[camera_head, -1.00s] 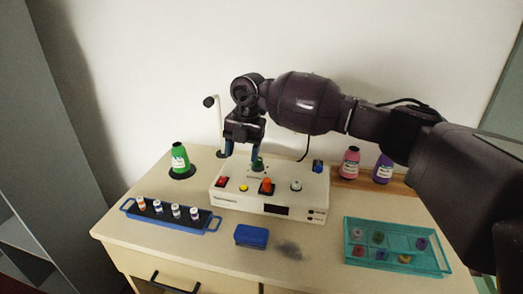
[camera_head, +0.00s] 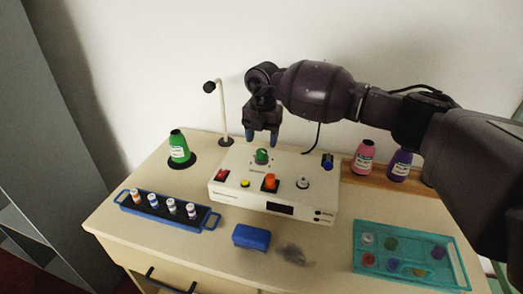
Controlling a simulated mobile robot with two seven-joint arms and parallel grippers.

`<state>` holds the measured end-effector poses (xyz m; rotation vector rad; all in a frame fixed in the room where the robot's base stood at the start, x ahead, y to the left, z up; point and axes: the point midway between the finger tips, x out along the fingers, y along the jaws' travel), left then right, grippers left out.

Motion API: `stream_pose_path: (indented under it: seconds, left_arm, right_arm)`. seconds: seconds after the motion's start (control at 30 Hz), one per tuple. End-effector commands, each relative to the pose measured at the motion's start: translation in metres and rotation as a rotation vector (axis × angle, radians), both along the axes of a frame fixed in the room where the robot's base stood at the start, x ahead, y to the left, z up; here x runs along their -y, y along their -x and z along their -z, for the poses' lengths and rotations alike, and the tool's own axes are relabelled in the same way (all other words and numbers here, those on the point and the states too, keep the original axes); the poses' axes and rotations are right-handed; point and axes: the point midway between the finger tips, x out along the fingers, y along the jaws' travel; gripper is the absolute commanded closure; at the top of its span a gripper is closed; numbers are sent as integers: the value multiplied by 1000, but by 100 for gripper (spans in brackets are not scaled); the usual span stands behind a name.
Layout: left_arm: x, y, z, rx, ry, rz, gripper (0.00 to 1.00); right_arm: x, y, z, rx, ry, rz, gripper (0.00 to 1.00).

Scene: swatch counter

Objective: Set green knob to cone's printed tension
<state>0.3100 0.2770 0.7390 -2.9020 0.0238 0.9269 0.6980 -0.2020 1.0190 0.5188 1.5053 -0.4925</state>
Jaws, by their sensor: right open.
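The green knob (camera_head: 262,156) stands on the top rear of the white control box (camera_head: 230,193). The green cone (camera_head: 179,147) stands upright on a black disc at the left rear of the counter. It has a white label whose print is too small to read. My right gripper (camera_head: 262,138) is open and empty, pointing down, just above and behind the green knob in the picture. It appears clear of the knob. My left gripper is not in view.
A blue-handled rack (camera_head: 127,203) with several small spools is at left. A blue block (camera_head: 251,236) lies in front of the box beside a dark smudge. A teal tray (camera_head: 362,262) is at right. Pink (camera_head: 363,158) and purple (camera_head: 399,166) cones stand behind it. A white post (camera_head: 223,110) rises behind the box.

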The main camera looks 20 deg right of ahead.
Motion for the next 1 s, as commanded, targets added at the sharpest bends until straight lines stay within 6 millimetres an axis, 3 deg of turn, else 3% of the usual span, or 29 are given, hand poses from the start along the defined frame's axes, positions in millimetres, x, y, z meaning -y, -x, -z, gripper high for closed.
stream_pose_path:
  seconds: [0.1,0.3,0.7,0.77,1.0]
  left_arm:
    - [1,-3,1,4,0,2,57]
    - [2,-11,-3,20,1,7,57]
    - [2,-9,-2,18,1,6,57]
    - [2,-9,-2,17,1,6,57]
    - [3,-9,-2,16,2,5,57]
  right_arm:
    - [0,0,21,-4,0,0,41]
    - [-1,0,40,-2,-1,1,41]
    - [-1,-1,46,1,-1,0,41]
    - [-1,-1,46,1,-1,0,47]
    - [-1,-1,46,1,-1,0,84]
